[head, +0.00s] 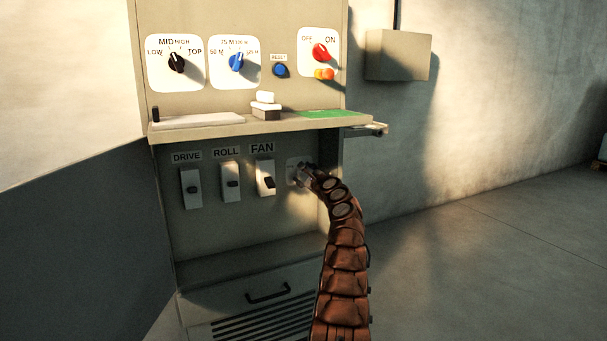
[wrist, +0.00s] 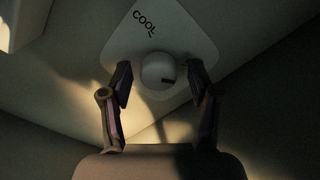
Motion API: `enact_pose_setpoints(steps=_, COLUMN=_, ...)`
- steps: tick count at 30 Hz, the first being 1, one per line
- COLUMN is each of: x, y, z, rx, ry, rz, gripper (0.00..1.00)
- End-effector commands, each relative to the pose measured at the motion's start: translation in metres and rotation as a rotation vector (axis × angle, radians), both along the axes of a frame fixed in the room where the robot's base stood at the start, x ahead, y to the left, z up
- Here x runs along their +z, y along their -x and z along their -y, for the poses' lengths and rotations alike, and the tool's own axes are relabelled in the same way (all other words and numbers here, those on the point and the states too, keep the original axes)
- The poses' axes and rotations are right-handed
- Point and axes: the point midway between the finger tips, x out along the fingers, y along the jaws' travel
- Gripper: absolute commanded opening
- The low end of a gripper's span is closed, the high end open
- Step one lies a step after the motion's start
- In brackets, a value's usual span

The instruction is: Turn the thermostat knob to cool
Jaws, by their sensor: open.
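The thermostat knob (wrist: 158,72) is a pale round knob with a dark mark on its right side. It sits on a white rounded plate (wrist: 180,30) with the word COOL at its upper left in the wrist view. The mark does not point at COOL. My gripper (wrist: 160,84) is open, with one finger on each side of the knob and a gap visible at both sides. In the head view my gripper (head: 305,178) is in front of the plate (head: 292,167), right of the FAN switch, and hides most of it, including the knob.
DRIVE (head: 191,189), ROLL (head: 231,182) and FAN (head: 266,180) switches sit left of my gripper. A shelf (head: 240,127) juts out above, holding a white block (head: 265,98). A drawer handle (head: 268,293) is below.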

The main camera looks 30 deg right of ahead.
Motion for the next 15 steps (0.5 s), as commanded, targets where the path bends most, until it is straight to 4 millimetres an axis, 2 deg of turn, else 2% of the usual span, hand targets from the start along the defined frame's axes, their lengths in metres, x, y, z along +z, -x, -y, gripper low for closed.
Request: enact_pose_setpoints(steps=15, x=-0.0013, y=-0.0067, z=0.0002, rx=0.0, ry=-0.002, rz=0.0, gripper=0.61)
